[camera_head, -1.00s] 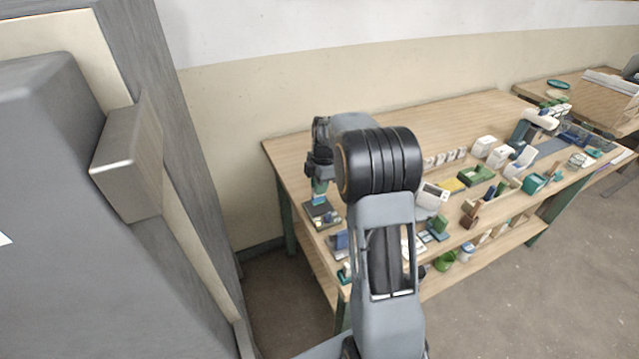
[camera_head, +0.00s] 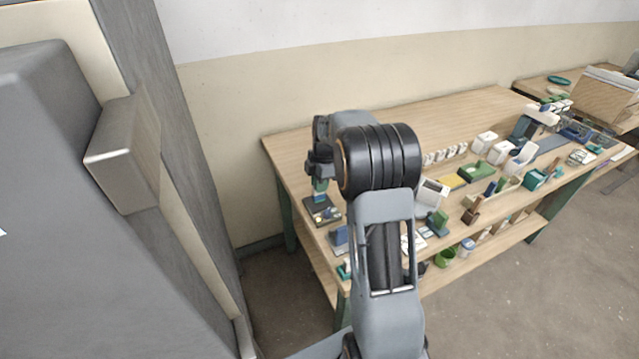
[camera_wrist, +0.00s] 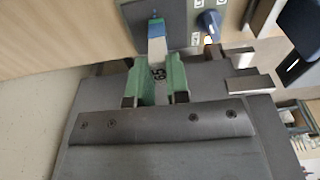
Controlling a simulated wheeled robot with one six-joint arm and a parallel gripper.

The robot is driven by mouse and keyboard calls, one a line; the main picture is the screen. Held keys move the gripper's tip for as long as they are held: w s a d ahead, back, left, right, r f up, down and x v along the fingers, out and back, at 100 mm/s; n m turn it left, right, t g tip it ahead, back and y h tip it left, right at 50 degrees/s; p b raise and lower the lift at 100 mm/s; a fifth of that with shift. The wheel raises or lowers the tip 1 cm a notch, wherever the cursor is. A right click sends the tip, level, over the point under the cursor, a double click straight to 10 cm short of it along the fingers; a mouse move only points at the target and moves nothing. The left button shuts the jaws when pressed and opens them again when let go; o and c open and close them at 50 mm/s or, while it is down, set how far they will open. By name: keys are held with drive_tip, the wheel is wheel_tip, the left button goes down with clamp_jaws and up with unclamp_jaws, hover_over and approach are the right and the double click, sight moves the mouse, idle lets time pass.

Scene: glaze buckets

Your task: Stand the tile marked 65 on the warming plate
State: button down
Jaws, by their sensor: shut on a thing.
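My gripper (camera_wrist: 160,84) is shut on a narrow tile (camera_wrist: 157,45), pale near the green fingertips and blue at its far end. Dark marks show on the tile between the fingers, too small to read as a number. In the head view my gripper (camera_head: 320,184) holds the tile (camera_head: 320,197) over the dark warming plate (camera_head: 312,209) at the table's near-left end. The plate (camera_wrist: 185,18) also shows in the wrist view, with a blue knob (camera_wrist: 208,23) and white marked squares. I cannot tell whether the tile's lower end touches the plate.
A white box-like device (camera_head: 432,192) and several small items crowd the table to the right. The wooden table top (camera_head: 290,150) is bare behind and left of the plate.

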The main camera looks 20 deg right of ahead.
drive_tip(key=shift+f, duration=0.3)
drive_tip(key=c, duration=1)
unclamp_jaws()
drive_tip(key=shift+r, duration=0.1)
wheel_tip(320, 180, up, 7)
drive_tip(key=p, duration=0.4)
drive_tip(key=shift+p, duration=0.4)
